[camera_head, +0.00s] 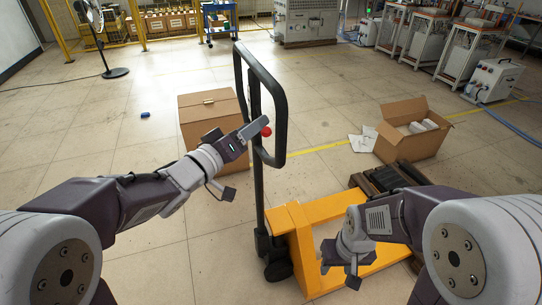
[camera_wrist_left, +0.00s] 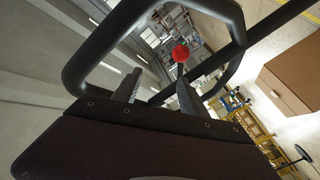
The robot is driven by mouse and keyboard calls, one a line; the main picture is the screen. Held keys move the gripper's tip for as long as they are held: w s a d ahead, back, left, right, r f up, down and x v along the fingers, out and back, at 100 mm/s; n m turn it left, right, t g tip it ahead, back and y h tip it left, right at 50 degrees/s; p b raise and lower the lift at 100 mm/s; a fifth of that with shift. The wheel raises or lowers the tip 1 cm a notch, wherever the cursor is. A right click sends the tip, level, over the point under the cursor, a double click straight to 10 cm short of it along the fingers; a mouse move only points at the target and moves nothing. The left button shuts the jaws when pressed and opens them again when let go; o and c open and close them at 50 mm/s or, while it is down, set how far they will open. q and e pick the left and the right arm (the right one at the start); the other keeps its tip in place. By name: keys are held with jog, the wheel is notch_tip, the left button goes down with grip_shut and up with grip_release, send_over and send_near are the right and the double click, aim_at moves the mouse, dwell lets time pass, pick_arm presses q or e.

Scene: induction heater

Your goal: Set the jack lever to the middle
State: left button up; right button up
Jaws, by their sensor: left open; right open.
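The pallet jack (camera_head: 314,220) has a yellow fork frame and a tall black handle (camera_head: 280,120) with a loop grip. The jack lever shows as a red knob (camera_head: 266,131) inside the lower part of the loop. My left gripper (camera_head: 258,127) is at the handle loop, close to the knob. In the left wrist view the red knob (camera_wrist_left: 180,53) is just beyond the fingertips of my open left gripper (camera_wrist_left: 158,88), nearer the right finger. I cannot tell whether they touch. My right gripper (camera_head: 340,270) hangs low over the yellow forks, empty; its fingers are small in view.
A closed cardboard box (camera_head: 208,112) stands behind the handle. An open box (camera_head: 412,130) with white items is at the right, beside dark stacked pieces on the forks. A small blue object (camera_head: 145,114) lies on the floor. The left floor is mostly clear.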

aim_at(264, 135)
pick_arm(q)
notch_tip(264, 135, down, 5)
jog(key=shift+s+d+b, duration=0.1)
jog(key=shift+d+b, duration=0.05)
jog(key=shift+b, duration=1.1)
jog(key=shift+s+r, duration=0.1)
jog(key=shift+r, duration=0.05)
jog(key=x, duration=0.9)
jog(key=shift+w+b, duration=0.2)
jog(key=shift+b, duration=0.15)
grip_shut()
pick_arm(e)
notch_tip(264, 135, down, 6)
